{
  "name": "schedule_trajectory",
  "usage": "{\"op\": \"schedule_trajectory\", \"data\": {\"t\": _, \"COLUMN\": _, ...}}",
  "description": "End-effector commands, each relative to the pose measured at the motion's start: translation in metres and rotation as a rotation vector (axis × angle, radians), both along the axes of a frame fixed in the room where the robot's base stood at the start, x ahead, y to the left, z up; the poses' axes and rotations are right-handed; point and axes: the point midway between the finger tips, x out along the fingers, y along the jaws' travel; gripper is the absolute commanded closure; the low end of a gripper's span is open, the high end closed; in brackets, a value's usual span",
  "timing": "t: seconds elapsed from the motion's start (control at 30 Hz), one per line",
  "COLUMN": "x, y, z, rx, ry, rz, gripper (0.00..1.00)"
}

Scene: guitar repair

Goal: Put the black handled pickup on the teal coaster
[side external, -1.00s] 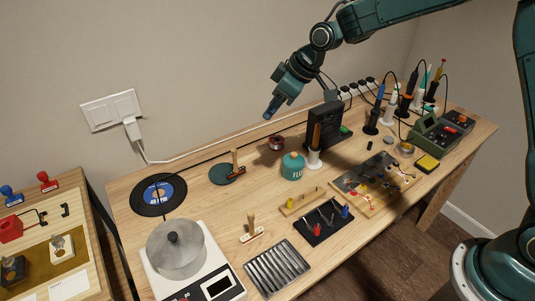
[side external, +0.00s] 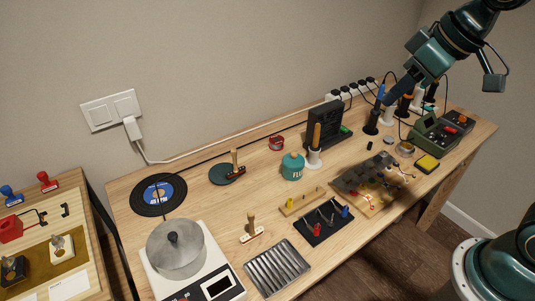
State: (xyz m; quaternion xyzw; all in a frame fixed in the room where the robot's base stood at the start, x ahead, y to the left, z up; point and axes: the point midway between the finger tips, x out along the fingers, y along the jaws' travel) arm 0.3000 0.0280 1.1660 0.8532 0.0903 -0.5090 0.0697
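The black handled pickup (side external: 236,172), a dark bar with an upright wooden handle, sits on the right part of the teal coaster (side external: 218,177), a round dark-teal disc at the back left of the bench. Its bar reaches the coaster's right edge; I cannot tell whether it overhangs. My gripper (side external: 388,100) is far to the right, raised in front of the soldering irons at the back right, well apart from the pickup. Its fingers are small and dark, so I cannot tell if they are open or shut.
A similar white pickup (side external: 252,236) with a wooden handle stands at the front. A teal flux jar (side external: 293,168), a red tin (side external: 276,143) and a black screen (side external: 322,120) stand right of the coaster. A record (side external: 145,202) lies left of it. Bench between coaster and white pickup is clear.

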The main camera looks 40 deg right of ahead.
Motion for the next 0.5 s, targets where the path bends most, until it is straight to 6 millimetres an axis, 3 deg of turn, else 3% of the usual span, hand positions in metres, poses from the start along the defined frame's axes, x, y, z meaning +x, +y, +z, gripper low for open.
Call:
{"op": "schedule_trajectory", "data": {"t": 0.3, "x": -0.082, "y": -0.019, "z": -0.008, "rx": 0.014, "ry": -0.002, "rz": -0.146, "gripper": 0.63}}
{"op": "schedule_trajectory", "data": {"t": 0.5, "x": -0.113, "y": -0.026, "z": -0.018, "rx": 0.024, "ry": 0.002, "rz": -0.209, "gripper": 0.63}}
